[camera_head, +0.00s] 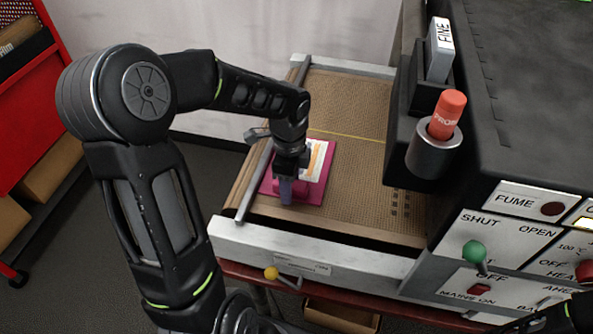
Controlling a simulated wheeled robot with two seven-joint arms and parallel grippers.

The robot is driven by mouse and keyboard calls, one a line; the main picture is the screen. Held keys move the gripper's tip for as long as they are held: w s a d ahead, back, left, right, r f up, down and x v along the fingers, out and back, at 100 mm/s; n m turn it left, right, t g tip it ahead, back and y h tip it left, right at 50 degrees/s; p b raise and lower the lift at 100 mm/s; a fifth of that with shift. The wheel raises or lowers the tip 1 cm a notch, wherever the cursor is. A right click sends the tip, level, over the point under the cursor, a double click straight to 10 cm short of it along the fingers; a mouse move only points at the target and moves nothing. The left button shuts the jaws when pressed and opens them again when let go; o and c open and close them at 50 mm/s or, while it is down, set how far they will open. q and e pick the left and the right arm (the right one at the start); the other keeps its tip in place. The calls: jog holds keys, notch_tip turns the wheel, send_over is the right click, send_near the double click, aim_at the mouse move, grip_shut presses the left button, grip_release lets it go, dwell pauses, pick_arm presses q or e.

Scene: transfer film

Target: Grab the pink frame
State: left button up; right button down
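The pink frame (316,193) lies flat on the brown mesh belt near its front left corner. A white sheet with orange and dark markings shows within it. My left gripper (287,190) points down over the frame's front left part, at a raised pink piece there. The fingers and wrist hide part of the frame. I cannot tell whether the fingers are closed on it or only beside it. My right gripper is not in view; only a dark part of my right arm shows at the bottom right corner.
The belt (352,110) is clear behind the frame, with metal rails on its left side. The dark machine housing (520,90) stands to the right, with a red-capped tube in a holder (434,155). A control panel with knobs is at lower right. A red rack stands far left.

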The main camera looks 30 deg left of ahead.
pick_arm(q)
jog(key=shift+c, duration=0.2)
grip_shut()
dwell(0.6)
